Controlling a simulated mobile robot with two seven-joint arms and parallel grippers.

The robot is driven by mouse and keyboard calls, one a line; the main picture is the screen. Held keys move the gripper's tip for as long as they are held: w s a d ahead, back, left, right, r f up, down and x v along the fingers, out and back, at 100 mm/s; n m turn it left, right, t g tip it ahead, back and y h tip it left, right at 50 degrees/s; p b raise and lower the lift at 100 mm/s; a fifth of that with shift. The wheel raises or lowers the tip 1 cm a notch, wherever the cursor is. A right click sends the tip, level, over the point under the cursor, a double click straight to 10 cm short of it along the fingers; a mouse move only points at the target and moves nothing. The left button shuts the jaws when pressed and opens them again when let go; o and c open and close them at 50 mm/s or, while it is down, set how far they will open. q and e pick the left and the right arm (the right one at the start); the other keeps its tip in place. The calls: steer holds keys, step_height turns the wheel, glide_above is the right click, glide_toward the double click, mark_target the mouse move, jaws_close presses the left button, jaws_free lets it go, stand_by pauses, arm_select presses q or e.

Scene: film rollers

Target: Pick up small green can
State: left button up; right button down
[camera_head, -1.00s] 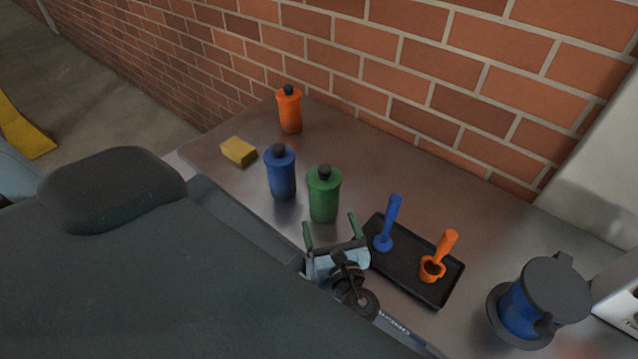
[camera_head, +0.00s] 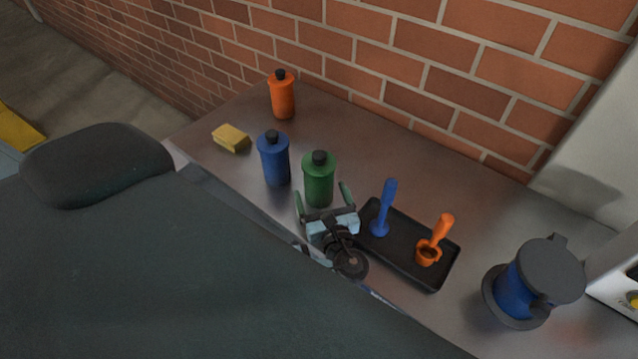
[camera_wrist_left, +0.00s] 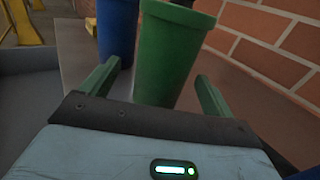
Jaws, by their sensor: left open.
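The small green can (camera_head: 319,184) has a black cap and stands upright on the metal counter. In the left wrist view the left gripper (camera_wrist_left: 157,85) holds nothing, and I cannot tell whether either finger touches the can. My right gripper is not in view.
A blue can (camera_head: 274,160) stands close left of the green one. An orange can (camera_head: 282,97) and a yellow sponge (camera_head: 231,138) are farther back. A black tray (camera_head: 400,267) with blue and orange scoops lies to the right, near a blue and grey container (camera_head: 522,288). A brick wall bounds the counter.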

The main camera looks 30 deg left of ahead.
arm_select(q)
steer(key=x, duration=0.4)
steer(key=shift+w+f, duration=0.1)
steer(key=shift+w, duration=0.05)
steer(key=shift+d, duration=0.1)
steer(key=shift+c, duration=0.2)
steer(key=c, duration=1.2)
steer(key=shift+c, duration=0.7)
